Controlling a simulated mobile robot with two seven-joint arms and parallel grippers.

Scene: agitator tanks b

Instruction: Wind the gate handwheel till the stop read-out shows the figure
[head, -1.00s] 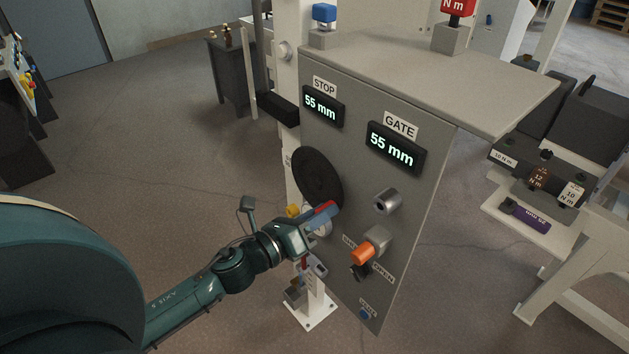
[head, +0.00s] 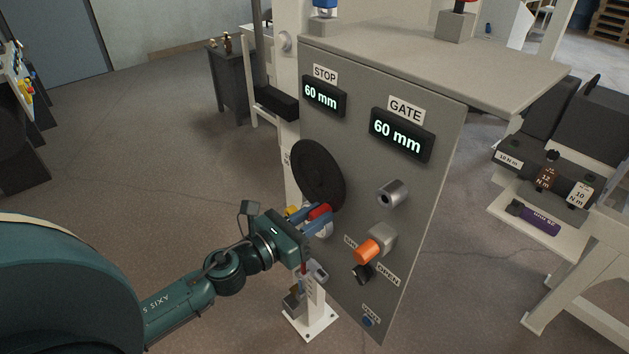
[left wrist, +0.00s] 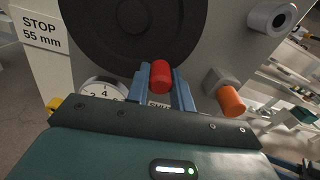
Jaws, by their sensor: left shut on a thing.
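The black handwheel (head: 318,175) is mounted on the grey panel and also fills the top of the left wrist view (left wrist: 130,30). My left gripper (head: 314,216) is shut on its red handle (left wrist: 160,76), which sits between the blue fingers at the wheel's lower edge. The stop read-out (head: 323,95) shows 60 mm. The gate read-out (head: 401,132) also shows 60 mm. A white plate (left wrist: 40,32) in the left wrist view reads STOP 55 mm. My right gripper is not in view.
An orange knob (head: 368,250) and a grey cylinder (head: 392,193) stick out of the panel right of my gripper. A round dial (left wrist: 102,90) is left of the fingers. A shelf top (head: 430,65) overhangs the panel. The floor left of the panel is open.

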